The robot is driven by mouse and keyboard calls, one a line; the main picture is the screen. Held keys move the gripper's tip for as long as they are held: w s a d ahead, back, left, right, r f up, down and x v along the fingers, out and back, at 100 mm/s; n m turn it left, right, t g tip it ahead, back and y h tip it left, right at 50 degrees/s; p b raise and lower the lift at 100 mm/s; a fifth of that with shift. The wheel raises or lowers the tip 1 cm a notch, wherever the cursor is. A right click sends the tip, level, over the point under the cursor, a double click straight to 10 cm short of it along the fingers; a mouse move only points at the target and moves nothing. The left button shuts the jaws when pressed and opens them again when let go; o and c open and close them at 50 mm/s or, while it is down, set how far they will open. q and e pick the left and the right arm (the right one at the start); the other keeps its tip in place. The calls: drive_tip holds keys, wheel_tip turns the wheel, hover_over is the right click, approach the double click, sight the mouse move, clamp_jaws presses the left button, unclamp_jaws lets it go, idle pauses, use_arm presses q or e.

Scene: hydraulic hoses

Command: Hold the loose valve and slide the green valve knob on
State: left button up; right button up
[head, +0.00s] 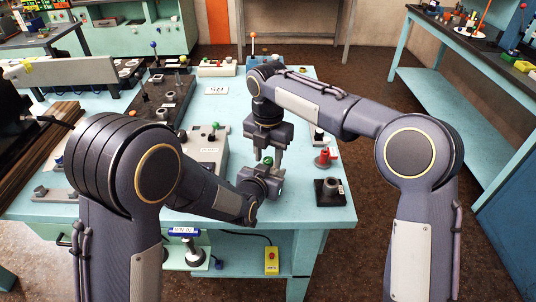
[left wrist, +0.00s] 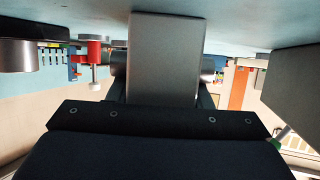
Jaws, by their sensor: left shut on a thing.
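The green valve knob (head: 267,161) shows between the fingertips of my right gripper (head: 268,158), which points down and appears shut on it. My left gripper (head: 260,184) is just below it, near the table's front edge, and is shut on the loose valve. In the head view the valve is mostly hidden by the grippers. In the left wrist view a grey finger fills the middle, and a round metal end of the valve (left wrist: 207,68) shows beside it. I cannot tell whether the knob touches the valve.
A red valve (head: 323,157) and a dark block with a metal fitting (head: 330,188) stand to the right on the blue table (head: 336,215). A grey panel (head: 207,150) with a green-topped lever is behind my left arm. A yellow control box (head: 271,260) is below the table edge.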

sight(268, 159)
drive_tip(key=c, duration=0.8)
drive_tip(key=m, duration=0.3)
drive_tip(key=o, duration=1)
wheel_tip(268, 159, up, 12)
